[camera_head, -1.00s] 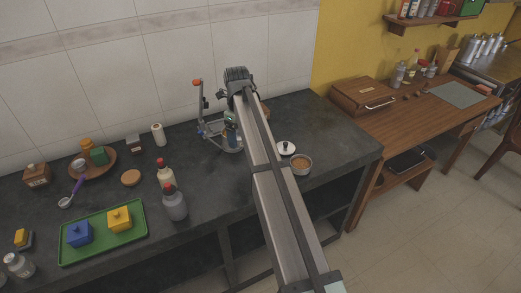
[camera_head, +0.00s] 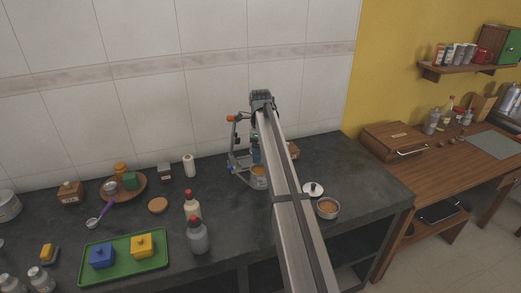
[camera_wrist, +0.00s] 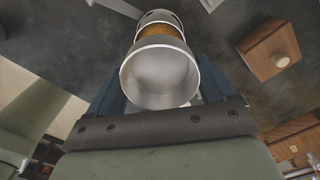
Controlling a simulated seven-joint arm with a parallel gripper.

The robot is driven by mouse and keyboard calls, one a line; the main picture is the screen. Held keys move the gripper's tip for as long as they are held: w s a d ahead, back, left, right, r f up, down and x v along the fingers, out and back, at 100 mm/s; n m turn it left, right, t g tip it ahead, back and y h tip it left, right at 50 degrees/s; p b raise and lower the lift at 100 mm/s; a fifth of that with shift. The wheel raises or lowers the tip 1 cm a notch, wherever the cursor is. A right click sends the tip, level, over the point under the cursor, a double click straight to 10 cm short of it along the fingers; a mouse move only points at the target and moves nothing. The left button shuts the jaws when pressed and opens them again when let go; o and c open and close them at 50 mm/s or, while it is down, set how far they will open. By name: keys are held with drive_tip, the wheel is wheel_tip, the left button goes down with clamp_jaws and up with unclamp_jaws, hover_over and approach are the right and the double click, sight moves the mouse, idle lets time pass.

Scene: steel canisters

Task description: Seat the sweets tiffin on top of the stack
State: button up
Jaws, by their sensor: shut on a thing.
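My gripper (camera_head: 256,156) is over the carrier frame on the dark counter, mostly hidden behind my arm in the head view. In the wrist view its blue fingers (camera_wrist: 160,92) stand on both sides of a round steel tiffin (camera_wrist: 160,76), shut on it. Only a smooth grey inside or end face shows, so I cannot tell its contents. Beyond it is another steel tin with orange-brown food (camera_wrist: 160,30), which also shows in the stack (camera_head: 258,172) below my gripper. I cannot tell whether the two tins touch. The carrier frame (camera_head: 236,160) has an orange-tipped upright beside the stack.
A steel bowl of orange-brown food (camera_head: 328,207) and a lid (camera_head: 313,188) stand right of my arm. A wooden box with a knob (camera_wrist: 270,50) is close by. Two bottles (camera_head: 197,236) and a green tray (camera_head: 124,259) with blue and yellow pots stand to the left.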

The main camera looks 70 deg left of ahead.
drive_tip(key=shift+f, duration=2.4)
drive_tip(key=shift+f, duration=0.55)
idle(0.4)
drive_tip(key=o, duration=0.9)
drive_tip(key=shift+r, duration=0.1)
drive_tip(key=shift+r, duration=2.9)
